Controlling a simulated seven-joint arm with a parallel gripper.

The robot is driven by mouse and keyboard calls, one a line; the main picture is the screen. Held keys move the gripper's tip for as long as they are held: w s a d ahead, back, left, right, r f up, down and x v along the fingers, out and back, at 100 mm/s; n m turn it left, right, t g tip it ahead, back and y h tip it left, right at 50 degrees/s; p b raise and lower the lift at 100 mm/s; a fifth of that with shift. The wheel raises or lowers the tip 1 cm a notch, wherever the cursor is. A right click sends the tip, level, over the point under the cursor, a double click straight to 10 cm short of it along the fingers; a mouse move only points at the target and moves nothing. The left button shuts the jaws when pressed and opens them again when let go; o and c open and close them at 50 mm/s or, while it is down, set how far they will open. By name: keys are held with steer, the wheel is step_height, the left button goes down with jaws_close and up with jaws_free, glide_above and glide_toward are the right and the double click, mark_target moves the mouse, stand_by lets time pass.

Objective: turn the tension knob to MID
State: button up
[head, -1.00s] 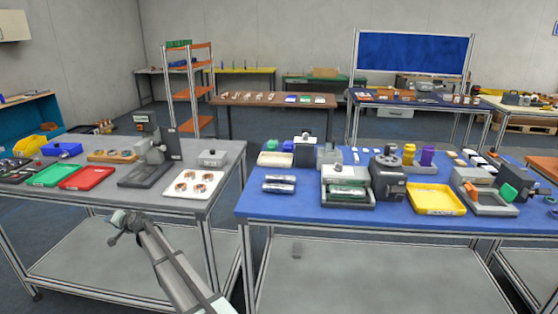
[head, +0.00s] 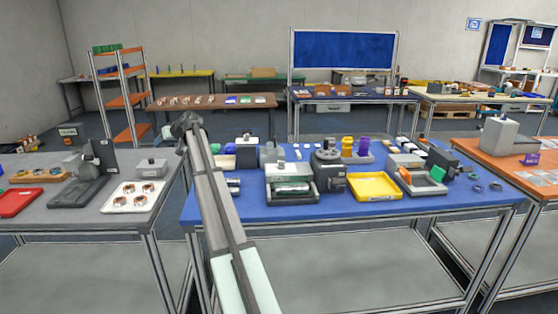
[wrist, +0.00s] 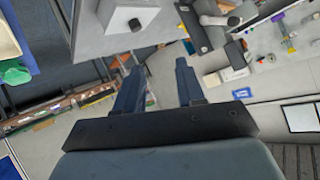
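A grey box (head: 151,167) stands on the grey table at the left in the head view. A grey box with a dark round knob (wrist: 134,25) on its face shows at the top of the wrist view; it may be the same one. No label or setting is legible, so I cannot tell whether this is the tension knob. My gripper (head: 186,122) is raised above the gap between the grey and blue tables. In the wrist view my gripper (wrist: 158,85) has its two fingers apart with nothing between them, clear of the knob.
The blue table (head: 420,207) holds a dark machine (head: 327,170), a yellow tray (head: 375,186) and several devices. The grey table (head: 115,217) holds a white tray (head: 133,197) and a dark stand (head: 92,175). An orange table (head: 500,160) is at the right.

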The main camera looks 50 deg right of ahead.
steer(key=s+d+n+g+h, duration=0.1)
steer(key=s+d+n+g, duration=0.25)
steer(key=s+d, duration=1.65)
steer(key=g, duration=0.4)
glide_toward(283, 162)
steer(key=shift+n, duration=0.45)
steer(key=x, duration=0.8)
steer(key=shift+w+f, duration=0.2)
steer(key=shift+w, duration=0.3)
jaws_close()
